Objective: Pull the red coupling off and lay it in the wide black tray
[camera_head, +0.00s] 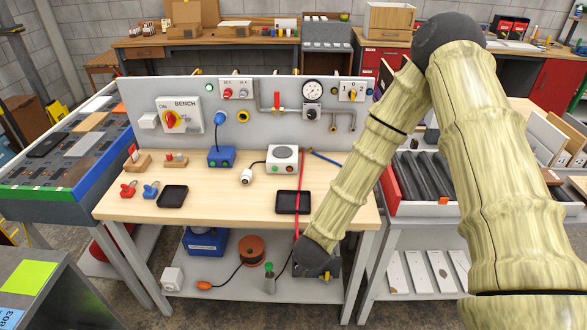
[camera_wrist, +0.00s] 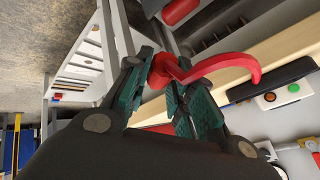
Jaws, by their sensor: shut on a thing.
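My gripper (camera_wrist: 168,82) is shut on the red coupling (camera_wrist: 160,68), seen between the green finger pads in the wrist view. A red hose (camera_wrist: 240,66) curves away from it to the right. In the head view my gripper is low at the bench's front edge, its fingers mostly hidden by my wrist. The red hose (camera_head: 298,222) runs down over the front edge towards it. One black tray (camera_head: 282,203) lies on the bench under the hose; another (camera_head: 172,196) lies further left. I cannot tell whether the coupling is still joined to anything.
A white box with buttons (camera_head: 281,168) stands behind the right tray, with a blue hose (camera_head: 326,158) beside it. The bench top (camera_head: 230,205) between the trays is clear.

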